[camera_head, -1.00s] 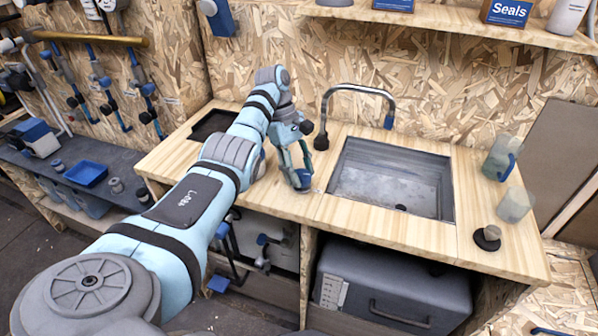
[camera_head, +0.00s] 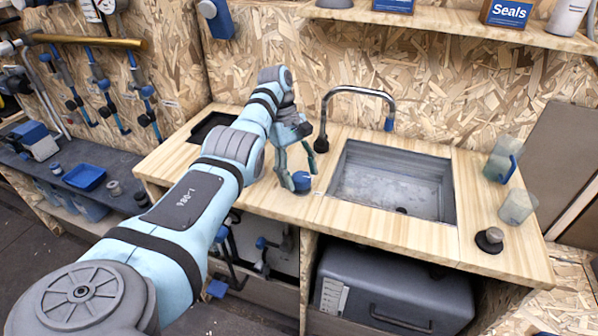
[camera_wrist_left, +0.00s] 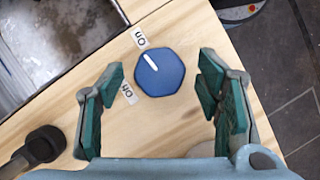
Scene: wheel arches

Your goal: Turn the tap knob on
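The blue tap knob (camera_head: 302,182) sits on the wooden counter left of the sink. In the left wrist view the six-sided knob (camera_wrist_left: 160,75) shows a white line directed towards the "On" label (camera_wrist_left: 139,36). The "Off" label (camera_wrist_left: 128,94) lies to its left. My left gripper (camera_head: 296,172) is above the knob. In the wrist view its fingers (camera_wrist_left: 160,97) are spread wide with clear gaps on both sides of the knob, touching nothing that I can see. The curved metal tap (camera_head: 355,90) arches beside the sink (camera_head: 390,181). My right gripper is not visible.
Two translucent cups (camera_head: 517,206) and a dark round stopper (camera_head: 490,240) stand right of the sink. A shelf (camera_head: 450,22) runs along the wall above. A dark recess (camera_head: 212,127) lies at the counter's back left.

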